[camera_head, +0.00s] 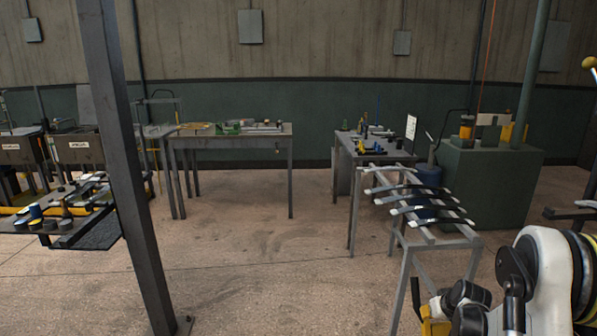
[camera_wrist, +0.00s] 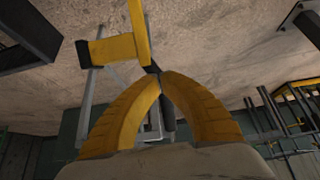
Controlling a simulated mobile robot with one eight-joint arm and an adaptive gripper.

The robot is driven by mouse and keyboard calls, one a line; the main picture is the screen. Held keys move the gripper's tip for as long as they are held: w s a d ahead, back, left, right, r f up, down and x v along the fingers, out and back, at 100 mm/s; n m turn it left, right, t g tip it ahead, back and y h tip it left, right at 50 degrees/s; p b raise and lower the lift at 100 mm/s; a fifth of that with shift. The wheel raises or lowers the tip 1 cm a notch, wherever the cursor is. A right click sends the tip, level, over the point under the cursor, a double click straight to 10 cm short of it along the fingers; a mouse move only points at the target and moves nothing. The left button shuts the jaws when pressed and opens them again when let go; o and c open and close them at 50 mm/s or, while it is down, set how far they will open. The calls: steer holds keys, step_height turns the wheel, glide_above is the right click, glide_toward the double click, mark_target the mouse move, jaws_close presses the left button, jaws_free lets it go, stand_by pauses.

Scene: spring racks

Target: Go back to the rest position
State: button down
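My gripper (camera_wrist: 160,76) shows in the wrist view as two curved yellow fingers. Their tips meet at the middle, with an open arch between them. In the head view my arm is at the lower right, with a yellow part at the bottom edge. The gripper's tips are not clearly visible there.
A metal rack (camera_head: 408,262) with several curved leaf springs (camera_head: 425,209) stands close, left of my arm. A green cabinet (camera_head: 490,175) is behind it. A grey post (camera_head: 125,170) rises at the left. Work tables (camera_head: 232,143) stand farther back. The middle floor (camera_head: 265,255) is clear.

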steer(key=s+a+r, duration=0.6)
steer(key=a+r, duration=0.1)
steer(key=r, duration=0.4)
steer(key=s+a+r, duration=0.6)
steer(key=r, duration=0.5)
steer(key=s+a+r, duration=0.1)
steer(key=s+a, duration=0.3)
steer(key=s, duration=0.7)
steer(key=s+a+r, duration=0.2)
steer(key=s+a, duration=0.2)
steer(key=s, duration=0.7)
steer(key=shift+s+a+r, duration=0.25)
steer(key=shift+a+r, duration=0.05)
steer(key=shift+a, duration=0.05)
